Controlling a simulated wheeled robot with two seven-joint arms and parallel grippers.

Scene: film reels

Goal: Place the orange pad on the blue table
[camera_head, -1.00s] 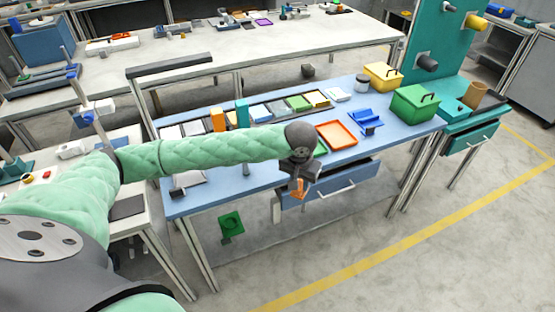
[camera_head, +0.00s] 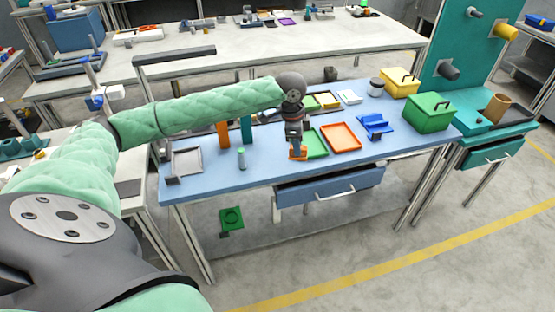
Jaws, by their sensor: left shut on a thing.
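My left gripper (camera_head: 297,148) points down over the front part of the blue table (camera_head: 222,180). It is shut on the orange pad (camera_head: 299,155), a small orange piece that shows at the fingertips and is partly hidden by them. I cannot tell whether the pad touches the tabletop or hangs just above it. My right gripper is not in view.
A green tray (camera_head: 322,153) and an orange tray (camera_head: 358,147) lie just right of the gripper. A blue holder (camera_head: 376,124) and green box (camera_head: 430,112) stand farther right. An orange block (camera_head: 223,134) and small cylinder (camera_head: 241,158) stand left. The front left tabletop is clear.

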